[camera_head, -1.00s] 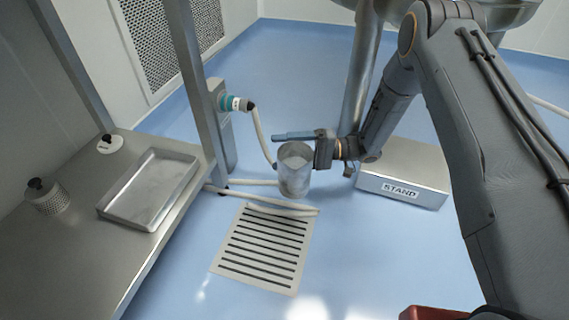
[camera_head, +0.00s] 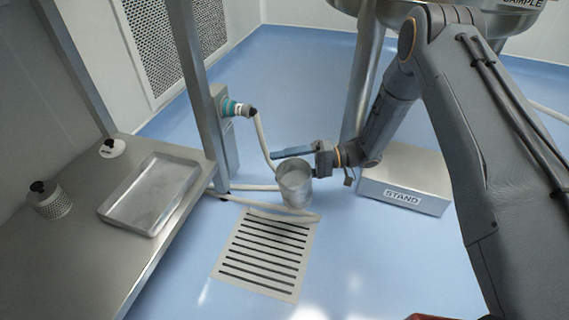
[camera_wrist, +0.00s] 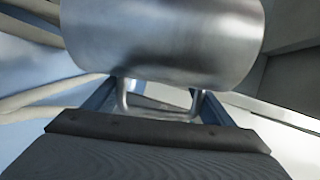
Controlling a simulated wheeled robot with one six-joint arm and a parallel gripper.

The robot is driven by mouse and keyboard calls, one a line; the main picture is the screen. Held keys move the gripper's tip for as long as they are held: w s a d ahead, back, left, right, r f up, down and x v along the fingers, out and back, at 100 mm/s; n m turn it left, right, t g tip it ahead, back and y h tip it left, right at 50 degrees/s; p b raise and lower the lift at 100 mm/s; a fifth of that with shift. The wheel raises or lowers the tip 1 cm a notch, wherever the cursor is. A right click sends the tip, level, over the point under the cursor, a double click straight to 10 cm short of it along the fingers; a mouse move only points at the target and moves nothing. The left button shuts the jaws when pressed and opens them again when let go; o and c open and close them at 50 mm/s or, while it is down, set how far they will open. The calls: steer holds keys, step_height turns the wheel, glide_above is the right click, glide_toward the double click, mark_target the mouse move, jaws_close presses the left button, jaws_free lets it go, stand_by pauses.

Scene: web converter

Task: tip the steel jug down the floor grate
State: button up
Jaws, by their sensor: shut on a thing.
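The steel jug (camera_head: 295,188) is held by my gripper (camera_head: 305,153) just beyond the far edge of the floor grate, as the head view shows it. The jug looks close to upright, with a slight tilt, and its open top shows. What is inside cannot be made out clearly. In the wrist view the jug's wall (camera_wrist: 165,40) fills the upper middle. Its handle (camera_wrist: 160,112) sits between my gripper's two fingers (camera_wrist: 158,108), which are shut on it. The floor grate (camera_head: 262,254) is a pale slotted panel in the blue floor, clear of objects on its slots.
A hose (camera_head: 262,140) runs down from a wall fitting and along the floor behind the grate. A steel box marked STAND (camera_head: 405,180) is right of the jug. A steel bench (camera_head: 85,255) with a shallow tray (camera_head: 150,195) is at left. A metal leg (camera_head: 362,85) stands behind.

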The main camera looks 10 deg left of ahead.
mark_target(284, 179)
steer(key=shift+s+a+f+n+t+h+p, duration=0.15)
steer(key=shift+s+f+n+t+h+p, duration=0.15)
steer(key=shift+f+n+t+h+p, duration=0.25)
steer(key=shift+s+a+f+n+h+p, duration=0.15)
steer(key=shift+s+f+n+h+p, duration=0.1)
steer(key=shift+f+n+h+p, duration=0.25)
steer(key=shift+s+a+f+t+h, duration=0.15)
steer(key=shift+s+f+t+h, duration=0.15)
steer(key=shift+f+t, duration=0.25)
steer(key=shift+s+f+n, duration=0.1)
steer(key=shift+f+n, duration=0.15)
steer(key=shift+f, duration=0.1)
steer(key=shift+s+a+f+n+t+h+p, duration=0.15)
steer(key=shift+f+n+t+h+p, duration=0.75)
steer(key=shift+t+h+p, duration=0.35)
steer(key=shift+s+r+p, duration=0.1)
steer(key=shift+r+p, duration=0.2)
steer(key=shift+r, duration=0.05)
steer(key=shift+s+a+r+n+t+h, duration=0.1)
steer(key=shift+r+n+t+h, duration=0.2)
steer(key=shift+t, duration=0.05)
